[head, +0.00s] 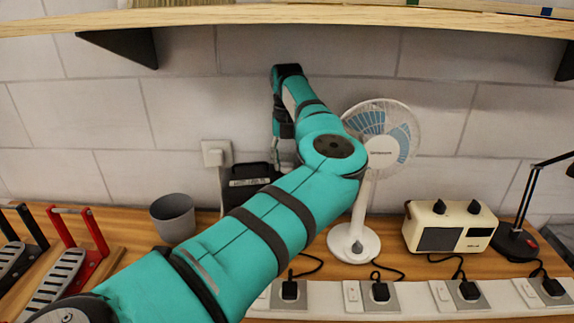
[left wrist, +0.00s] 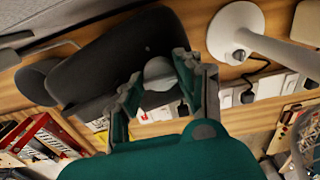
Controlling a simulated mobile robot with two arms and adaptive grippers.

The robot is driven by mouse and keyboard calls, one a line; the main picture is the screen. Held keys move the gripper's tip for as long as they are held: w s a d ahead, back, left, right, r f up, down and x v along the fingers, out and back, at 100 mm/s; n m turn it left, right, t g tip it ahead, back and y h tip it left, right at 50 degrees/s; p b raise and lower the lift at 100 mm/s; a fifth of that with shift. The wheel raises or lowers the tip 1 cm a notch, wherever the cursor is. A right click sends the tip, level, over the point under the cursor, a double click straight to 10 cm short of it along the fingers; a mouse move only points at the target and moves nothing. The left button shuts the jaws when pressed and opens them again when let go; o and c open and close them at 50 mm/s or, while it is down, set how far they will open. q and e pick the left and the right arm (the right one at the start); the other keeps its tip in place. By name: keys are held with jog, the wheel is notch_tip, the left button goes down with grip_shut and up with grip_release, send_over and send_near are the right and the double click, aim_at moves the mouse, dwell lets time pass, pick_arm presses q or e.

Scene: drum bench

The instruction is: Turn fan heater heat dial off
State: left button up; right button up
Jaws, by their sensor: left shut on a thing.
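The fan heater (head: 248,174) is a black box at the back of the bench, partly hidden behind my left arm in the head view. In the left wrist view its dark body (left wrist: 110,50) fills the upper middle. Its heat dial (left wrist: 158,72) is a round grey knob between my left fingertips. My left gripper (left wrist: 159,76) is shut on this dial, one finger on each side. In the head view the left gripper (head: 281,158) points down at the heater's right side, small and partly covered. The dial's setting cannot be read. My right gripper is out of view.
A white fan (head: 354,243) stands right of the heater, close to my left arm. A grey bin (head: 173,218) is at left. A cream appliance (head: 450,227) and a black lamp (head: 515,243) are at right. A white socket strip (head: 415,297) runs along the front. A shelf (head: 290,15) hangs above.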

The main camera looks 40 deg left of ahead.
aim_at(287, 162)
pick_arm(q)
jog(key=n, duration=0.4)
jog(key=shift+n+b, duration=0.3)
jog(key=shift+b, duration=0.05)
jog(key=n, duration=0.5)
jog(key=shift+r, duration=0.1)
jog(key=n, duration=0.5)
jog(key=shift+n, duration=0.4)
jog(key=n, duration=0.4)
jog(key=shift+n+p, duration=0.35)
jog(key=shift+n, duration=0.05)
jog(key=o, duration=1.2)
jog(key=shift+c, duration=0.2)
notch_tip(287, 162, up, 7)
jog(key=shift+r, duration=0.2)
